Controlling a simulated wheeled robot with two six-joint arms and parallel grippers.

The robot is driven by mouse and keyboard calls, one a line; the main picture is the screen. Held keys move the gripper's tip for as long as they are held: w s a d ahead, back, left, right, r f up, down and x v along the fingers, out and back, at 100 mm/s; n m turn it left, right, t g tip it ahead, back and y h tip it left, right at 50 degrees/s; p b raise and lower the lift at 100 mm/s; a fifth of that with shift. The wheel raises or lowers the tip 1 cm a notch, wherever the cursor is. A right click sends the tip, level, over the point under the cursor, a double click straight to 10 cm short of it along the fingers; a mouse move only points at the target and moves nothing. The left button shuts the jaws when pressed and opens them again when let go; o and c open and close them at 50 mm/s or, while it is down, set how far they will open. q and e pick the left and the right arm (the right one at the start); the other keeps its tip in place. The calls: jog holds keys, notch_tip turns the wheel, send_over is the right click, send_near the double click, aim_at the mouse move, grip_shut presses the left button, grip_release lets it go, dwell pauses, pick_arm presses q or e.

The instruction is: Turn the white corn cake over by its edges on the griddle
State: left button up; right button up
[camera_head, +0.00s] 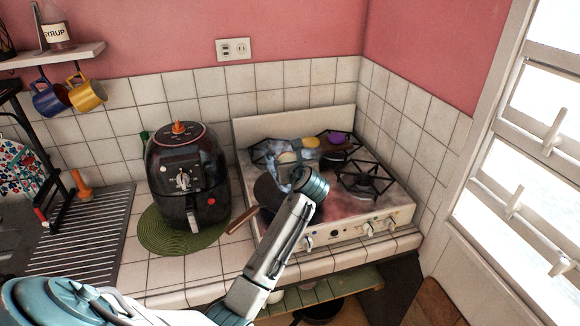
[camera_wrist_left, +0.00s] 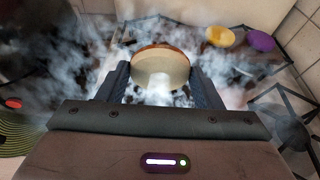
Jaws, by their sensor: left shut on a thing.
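The white corn cake (camera_wrist_left: 160,72) is between the two fingers of my left gripper (camera_wrist_left: 160,88) in the left wrist view, pale on its face with a browned upper edge. My left gripper is shut on it by its sides, and the cake looks tilted. In the head view the cake (camera_head: 288,157) shows at the tip of my left gripper (camera_head: 284,165). The dark griddle (camera_head: 266,192) is partly hidden behind my left arm and by smoke. Whether the cake touches the griddle cannot be told. My right gripper is not in view.
A yellow cake (camera_head: 310,142) and a purple cake (camera_head: 336,138) lie at the back of the stove (camera_head: 372,207). Smoke drifts over the burners. A black air fryer (camera_head: 183,170) stands left on a green mat (camera_head: 160,238). Tiled walls close off the back and right.

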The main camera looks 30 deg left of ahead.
pick_arm(q)
jog(key=shift+f+t+y+b, duration=0.55)
jog(key=shift+f+b, duration=0.45)
jog(key=shift+b, duration=0.35)
jog(key=shift+f, duration=1)
jog(key=o, duration=1.2)
jog(key=shift+c, duration=0.2)
